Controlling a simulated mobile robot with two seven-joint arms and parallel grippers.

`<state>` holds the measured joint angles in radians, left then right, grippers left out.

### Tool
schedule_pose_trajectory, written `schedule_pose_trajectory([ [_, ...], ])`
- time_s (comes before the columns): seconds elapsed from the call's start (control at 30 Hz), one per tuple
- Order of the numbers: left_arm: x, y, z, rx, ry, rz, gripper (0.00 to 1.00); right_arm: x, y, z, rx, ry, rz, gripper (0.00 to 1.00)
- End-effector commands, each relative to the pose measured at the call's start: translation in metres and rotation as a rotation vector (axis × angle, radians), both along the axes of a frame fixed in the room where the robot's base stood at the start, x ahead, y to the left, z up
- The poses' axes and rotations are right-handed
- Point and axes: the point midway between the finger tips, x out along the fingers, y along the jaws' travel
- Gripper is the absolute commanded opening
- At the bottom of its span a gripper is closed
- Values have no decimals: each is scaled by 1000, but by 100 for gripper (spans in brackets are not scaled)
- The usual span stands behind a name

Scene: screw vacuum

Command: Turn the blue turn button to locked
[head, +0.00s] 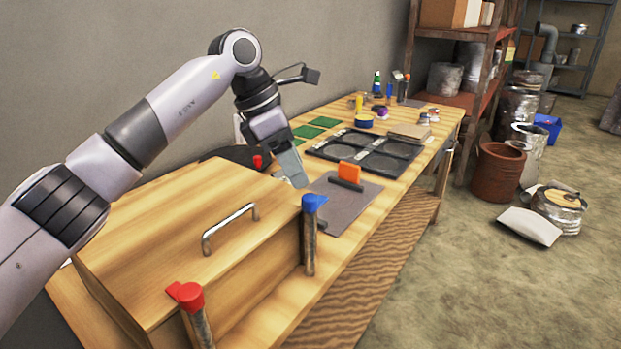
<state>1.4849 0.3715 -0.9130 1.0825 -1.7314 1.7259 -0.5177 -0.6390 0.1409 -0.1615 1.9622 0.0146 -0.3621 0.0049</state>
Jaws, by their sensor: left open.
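The blue turn button (314,203) sits on top of a dark upright post (309,247) at the right front corner of a wooden box (190,225). A red turn button (188,295) sits on another post at the box's near front corner. My left gripper (297,178) hangs down just behind and to the left of the blue button, above the far end of the box, apart from the button. It is open, and I see nothing held in it. My right gripper is not in view.
A metal handle (230,228) stands up from the box lid. Beyond the box lie a grey plate with an orange block (349,172), a black tray (366,152) and green squares (308,131) on the workbench. The floor right of the bench is open near the front.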

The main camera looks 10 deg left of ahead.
Motion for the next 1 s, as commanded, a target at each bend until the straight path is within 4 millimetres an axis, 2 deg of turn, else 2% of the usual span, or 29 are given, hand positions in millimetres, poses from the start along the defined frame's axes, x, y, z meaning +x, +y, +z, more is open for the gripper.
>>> schedule_pose_trajectory([
  [0.17,2,4,-2,29,-4,6,58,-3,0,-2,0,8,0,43],
  [0.6,10,-18,-57,24,-3,4,58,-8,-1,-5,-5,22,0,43],
  [0.93,11,-20,-62,24,-6,5,58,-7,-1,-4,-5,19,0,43],
  [0.97,11,-20,-62,24,-6,5,55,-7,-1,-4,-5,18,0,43],
  [1.0,11,-20,-62,24,-6,5,42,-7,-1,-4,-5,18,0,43],
])
